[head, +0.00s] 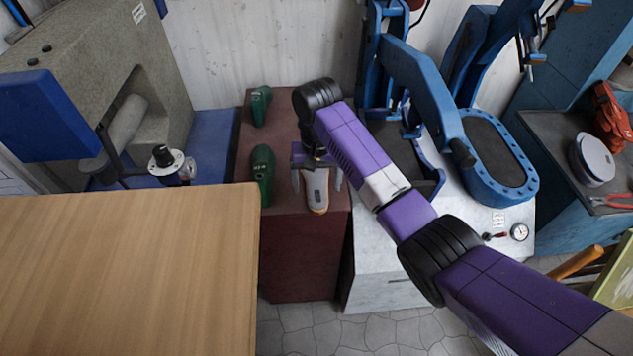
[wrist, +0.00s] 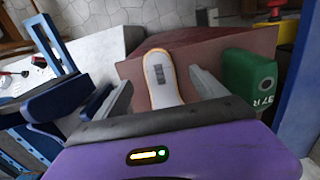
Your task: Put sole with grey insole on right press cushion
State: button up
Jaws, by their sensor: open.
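The sole with the grey insole (head: 317,197) has a light tan rim and a dark label, and it lies on the dark red cabinet (head: 283,225) near its right front edge. In the wrist view the sole (wrist: 161,75) points away from me. My gripper (head: 317,181) is open above the cabinet. Its two fingers stand on either side of the sole, with a gap on each side. The right press cushion (head: 492,150) is a dark oval pad inside a blue rim, and it looks bare. My arm partly hides the left part of the press.
Green shoe lasts (head: 262,168) (head: 260,105) stand on the cabinet left of the sole; one is close to a finger in the wrist view (wrist: 248,80). A blue press arm (head: 425,75) rises between cabinet and right cushion. A wooden table (head: 130,265) fills the front left.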

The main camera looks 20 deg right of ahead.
aim_at(317, 198)
notch_tip(317, 198, down, 3)
jog(key=b, duration=0.3)
jog(key=shift+f, duration=0.15)
jog(key=shift+f+b, duration=0.6)
jog(key=shift+f, duration=0.85)
jog(key=shift+c, duration=0.2)
jog(key=c, duration=1.4)
jog(key=shift+o, duration=0.2)
jog(key=shift+w+r, duration=0.1)
jog(key=shift+r, duration=0.1)
jog(key=shift+w+d+r, duration=0.2)
jog(key=shift+w+r, duration=0.25)
jog(key=shift+r, duration=0.05)
jog(key=shift+w+d+r, duration=0.15)
jog(key=shift+w+r, duration=0.3)
jog(key=shift+r, duration=0.1)
